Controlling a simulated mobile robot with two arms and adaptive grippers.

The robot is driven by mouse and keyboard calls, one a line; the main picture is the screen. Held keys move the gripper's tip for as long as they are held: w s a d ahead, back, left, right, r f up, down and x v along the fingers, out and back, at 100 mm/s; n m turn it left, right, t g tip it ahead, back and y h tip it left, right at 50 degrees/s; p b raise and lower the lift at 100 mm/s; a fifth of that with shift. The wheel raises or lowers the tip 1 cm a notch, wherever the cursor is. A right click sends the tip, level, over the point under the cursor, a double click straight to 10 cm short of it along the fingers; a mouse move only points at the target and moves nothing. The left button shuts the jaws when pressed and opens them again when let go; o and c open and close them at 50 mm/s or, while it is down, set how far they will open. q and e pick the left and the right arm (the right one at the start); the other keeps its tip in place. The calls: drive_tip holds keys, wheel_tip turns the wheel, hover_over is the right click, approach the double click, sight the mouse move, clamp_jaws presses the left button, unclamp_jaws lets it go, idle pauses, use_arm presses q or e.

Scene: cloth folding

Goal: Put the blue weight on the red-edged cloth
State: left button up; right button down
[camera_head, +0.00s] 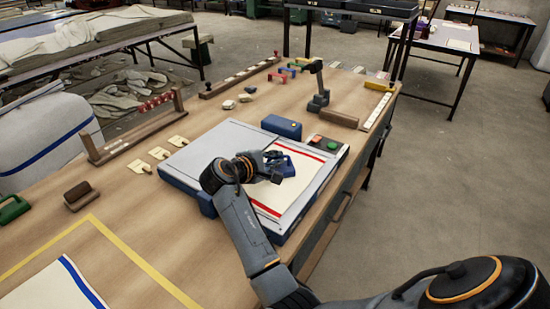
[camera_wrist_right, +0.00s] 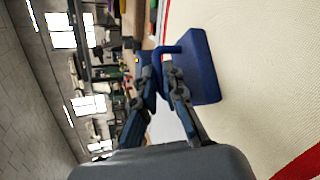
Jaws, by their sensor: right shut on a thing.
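The red-edged cloth (camera_head: 296,189) is cream with red stripes and lies flat on the right part of a pale board (camera_head: 217,147). It also fills the right side of the right wrist view (camera_wrist_right: 262,85). The blue weight (camera_head: 285,167) is a block with a loop handle, over the cloth's far middle part. My right gripper (camera_head: 276,171) is shut on the handle of the weight, which shows in the right wrist view (camera_wrist_right: 203,68). I cannot tell whether the weight's underside touches the cloth. My left gripper is not in view.
A blue block (camera_head: 281,127) stands at the board's far edge, beside a button box (camera_head: 324,144). A blue-edged cloth (camera_head: 50,292) lies at the near left. Wooden racks, tags and a brown-handled brush (camera_head: 77,194) sit left. A dark stand (camera_head: 318,88) is farther back.

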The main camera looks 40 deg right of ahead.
drive_tip(key=c, duration=1.4)
unclamp_jaws()
drive_tip(key=shift+s+a+f, duration=0.1)
drive_tip(key=shift+s+f, duration=0.15)
drive_tip(key=shift+f, duration=0.65)
drive_tip(key=shift+c, duration=0.2)
drive_tip(key=shift+w, duration=0.1)
drive_tip(key=shift+w+r, duration=0.1)
drive_tip(key=shift+r, duration=0.15)
drive_tip(key=shift+r, duration=0.1)
